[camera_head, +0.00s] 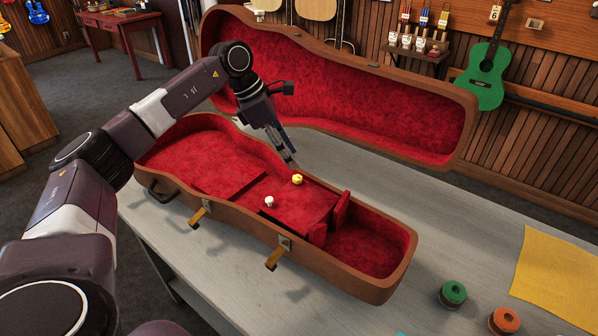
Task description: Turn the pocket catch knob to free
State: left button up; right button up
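An open ukulele case (376,286) lined in red lies on the table, its lid raised behind. A red pocket lid (290,204) lies inside it. On the pocket lid are a yellow knob (297,179) toward the back and a small white knob (269,201) toward the front. I cannot tell which is the catch knob, or how either is turned. My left gripper (291,162) points down over the case, its tips just above and behind the yellow knob, apparently apart from it. Its fingers look close together; their opening is unclear. My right gripper is out of view.
Two brass latches (278,254) hang on the case's front side. A green round tin (453,293), an orange round tin (504,321) and a yellow cloth (559,276) lie at the right on the grey table (470,232). The table between case and cloth is clear.

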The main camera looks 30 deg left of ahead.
aim_at(296, 177)
pick_arm(q)
jog(key=f, duration=0.2)
jog(key=f+p, duration=0.1)
jog(key=f, duration=0.1)
jog(key=w+f, duration=0.1)
jog(key=f, duration=0.1)
jog(key=shift+d+f+p, duration=0.1)
jog(key=shift+d+p, duration=0.05)
jog(key=shift+p, duration=0.15)
jog(key=shift+d+f, duration=0.1)
jog(key=shift+f, duration=0.25)
jog(key=shift+c, duration=0.6)
grip_shut()
